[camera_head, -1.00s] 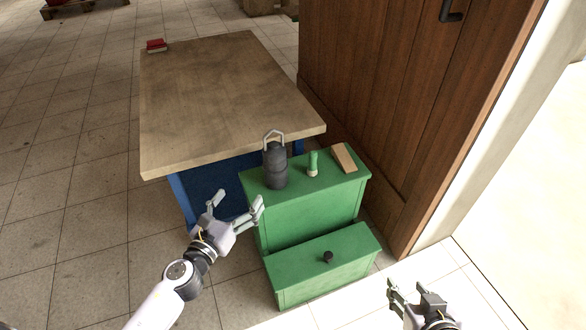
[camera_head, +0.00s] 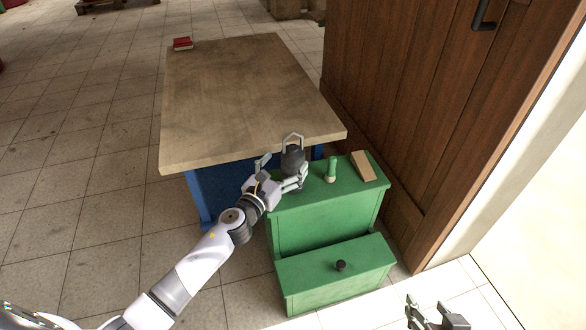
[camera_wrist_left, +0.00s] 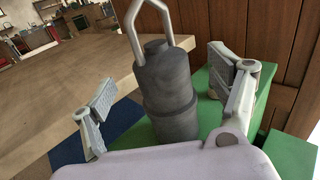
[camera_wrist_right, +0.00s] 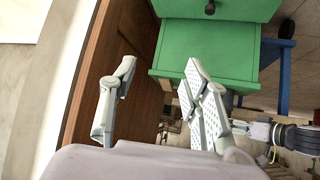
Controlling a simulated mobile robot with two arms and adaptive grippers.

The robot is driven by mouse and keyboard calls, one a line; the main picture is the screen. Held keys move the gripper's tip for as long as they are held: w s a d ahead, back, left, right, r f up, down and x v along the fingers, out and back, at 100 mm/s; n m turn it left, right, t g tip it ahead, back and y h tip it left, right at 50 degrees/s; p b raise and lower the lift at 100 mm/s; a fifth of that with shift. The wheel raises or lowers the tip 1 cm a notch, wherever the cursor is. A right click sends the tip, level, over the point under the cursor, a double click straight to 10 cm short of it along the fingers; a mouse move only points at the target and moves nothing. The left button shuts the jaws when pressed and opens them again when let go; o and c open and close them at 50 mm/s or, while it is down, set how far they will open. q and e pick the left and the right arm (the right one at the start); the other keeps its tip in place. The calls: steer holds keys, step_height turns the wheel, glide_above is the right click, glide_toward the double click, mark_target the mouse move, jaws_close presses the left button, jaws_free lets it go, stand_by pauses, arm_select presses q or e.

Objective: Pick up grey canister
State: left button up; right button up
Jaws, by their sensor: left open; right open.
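The grey canister (camera_head: 292,158) is dark, with a light handle loop on top, and stands upright on the green cabinet (camera_head: 318,252). My left gripper (camera_head: 281,176) is open at the canister, with its fingers to either side and partly covering its lower part. In the left wrist view the canister (camera_wrist_left: 168,90) stands between the two open fingers, with gaps visible on both sides. My right gripper (camera_head: 432,314) is open and empty, low at the right, away from the canister. It also shows open in the right wrist view (camera_wrist_right: 157,92).
A green bottle (camera_head: 331,169) and a wooden block (camera_head: 362,167) stand on the cabinet right of the canister. The cabinet's drawer, with a dark knob (camera_head: 341,265), juts out in front. A wooden table (camera_head: 250,95) is behind, and a brown door (camera_head: 420,110) is at the right.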

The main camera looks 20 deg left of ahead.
mark_target(287, 163)
arm_select(q)
steer(key=w, duration=0.2)
steer(key=w+b, duration=0.1)
steer(key=w, duration=0.1)
steer(key=shift+d+f, duration=0.35)
steer(key=shift+d, duration=0.05)
steer(key=shift+w+d, duration=0.1)
steer(key=shift+w, duration=0.4)
arm_select(e)
steer(key=w+a+r+t+y, duration=0.1)
steer(key=w+r+t, duration=0.2)
steer(key=w+r, duration=0.1)
steer(key=shift+a+r+t, duration=0.3)
steer(key=shift+a+r, duration=0.05)
steer(key=shift+a, duration=0.05)
arm_select(q)
steer(key=shift+c, duration=0.4)
arm_select(e)
steer(key=shift+w, duration=0.1)
arm_select(q)
steer(key=shift+r, duration=0.1)
jaws_close()
